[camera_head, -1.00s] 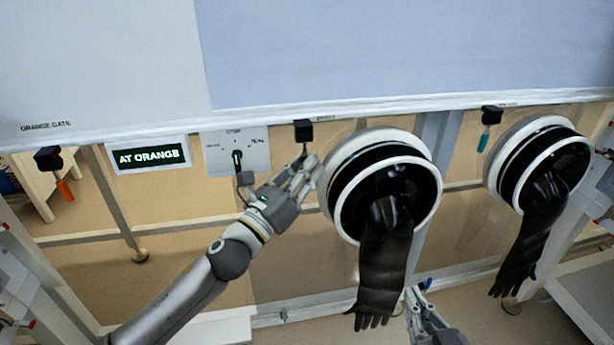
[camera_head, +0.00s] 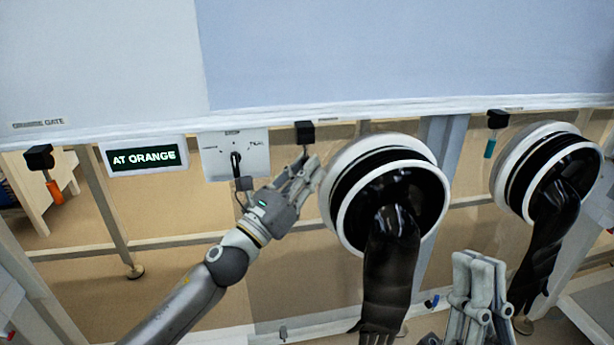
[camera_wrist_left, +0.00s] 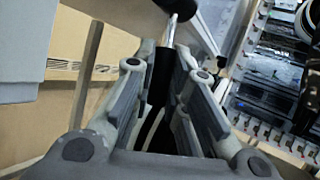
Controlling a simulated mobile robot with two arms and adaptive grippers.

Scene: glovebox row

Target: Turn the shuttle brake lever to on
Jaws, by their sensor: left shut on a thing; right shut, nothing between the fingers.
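The brake lever hangs from a small black block (camera_head: 305,132) under the front edge of the panel. In the left wrist view its black handle (camera_wrist_left: 160,75) and thin metal stem (camera_wrist_left: 172,28) show between the fingers. My left gripper (camera_head: 307,168) is shut on this handle, just below the block; the fingers hide most of it in the head view. The small label above the block is too blurred to read. My right gripper (camera_head: 480,262) is shut and empty, low at the right, between the two gloves.
A sign (camera_head: 145,157) reads "AT ORANGE". A selector plate (camera_head: 252,165) with a black knob is left of my left gripper. An orange-handled lever (camera_head: 55,192) hangs far left, a teal-handled one (camera_head: 490,149) at right. Two glove ports with black gloves (camera_head: 388,280) (camera_head: 548,235) stick out.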

